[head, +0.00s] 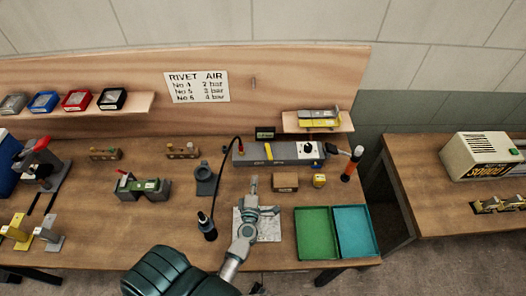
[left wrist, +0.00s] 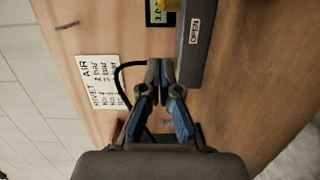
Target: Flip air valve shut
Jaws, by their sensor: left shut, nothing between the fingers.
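The grey air box (head: 290,154) lies along the back of the bench, with a yellow lever (head: 268,152) on it and a dark knob at its right part. In the left wrist view the box (left wrist: 190,65) stands at the top right, with an OPEN label (left wrist: 195,31) on it. My left gripper (head: 254,180) is shut and empty, in front of the box in the head view. In the left wrist view its fingertips (left wrist: 160,66) are together close beside the box; I cannot tell whether they touch it.
A small display (head: 265,133) stands behind the box. A black hose (head: 217,168) runs from its left end to a dark tool (head: 207,226). A brown block (head: 285,182), green tray (head: 313,234), blue tray (head: 355,232) and orange-handled tool (head: 352,163) stand to the right.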

